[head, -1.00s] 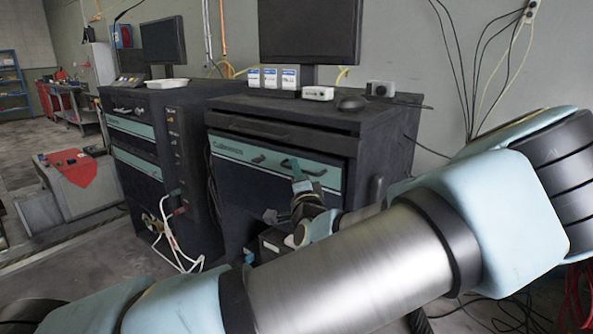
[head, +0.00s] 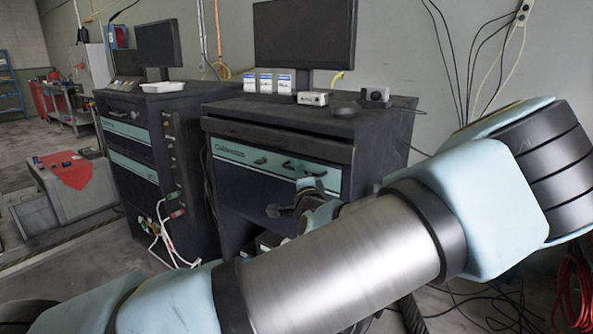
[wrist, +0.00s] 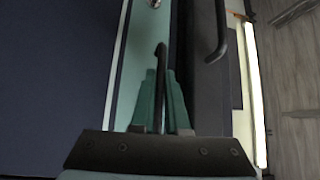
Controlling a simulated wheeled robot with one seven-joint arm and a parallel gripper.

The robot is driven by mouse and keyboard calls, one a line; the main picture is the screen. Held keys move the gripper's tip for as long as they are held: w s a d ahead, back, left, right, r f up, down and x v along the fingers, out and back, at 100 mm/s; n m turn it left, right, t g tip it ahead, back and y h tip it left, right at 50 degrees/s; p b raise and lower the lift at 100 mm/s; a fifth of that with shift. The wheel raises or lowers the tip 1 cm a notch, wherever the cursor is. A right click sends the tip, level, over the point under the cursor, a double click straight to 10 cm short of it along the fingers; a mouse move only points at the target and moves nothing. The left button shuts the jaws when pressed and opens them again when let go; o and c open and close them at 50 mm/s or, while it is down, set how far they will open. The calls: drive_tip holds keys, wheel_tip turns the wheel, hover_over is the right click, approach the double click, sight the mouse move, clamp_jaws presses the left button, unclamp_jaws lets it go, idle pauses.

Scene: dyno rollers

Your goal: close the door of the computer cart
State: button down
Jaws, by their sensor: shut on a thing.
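The computer cart (head: 290,118) is the dark cabinet at the middle of the head view, with a monitor on top. Its front panel (head: 232,180) is navy with a teal band (head: 228,152) carrying dark handles; I take this panel for the door. How far it stands open is hard to tell. My gripper (head: 311,184) is at the right part of the band, partly hidden behind my arm. In the wrist view, my gripper's teal fingers (wrist: 160,100) are shut on a thin black handle (wrist: 160,62). The teal band and navy panel lie to the left there.
A second dark cart (head: 135,160) with cables stands to the left. A second black handle (wrist: 220,32) is just right of my fingers in the wrist view. Cables (head: 480,305) lie on the floor at the right. Several small boxes and a mouse sit on the cart top.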

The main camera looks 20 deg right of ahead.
drive_tip(key=c, duration=1.2)
unclamp_jaws()
drive_tip(key=shift+d, duration=0.2)
drive_tip(key=shift+s+f, duration=0.1)
drive_tip(key=shift+s, duration=0.1)
drive_tip(key=b+v, duration=0.2)
drive_tip(key=v, duration=0.8)
drive_tip(key=shift+s+a+b, duration=0.15)
drive_tip(key=shift+a+b, duration=0.1)
drive_tip(key=shift+b, duration=0.15)
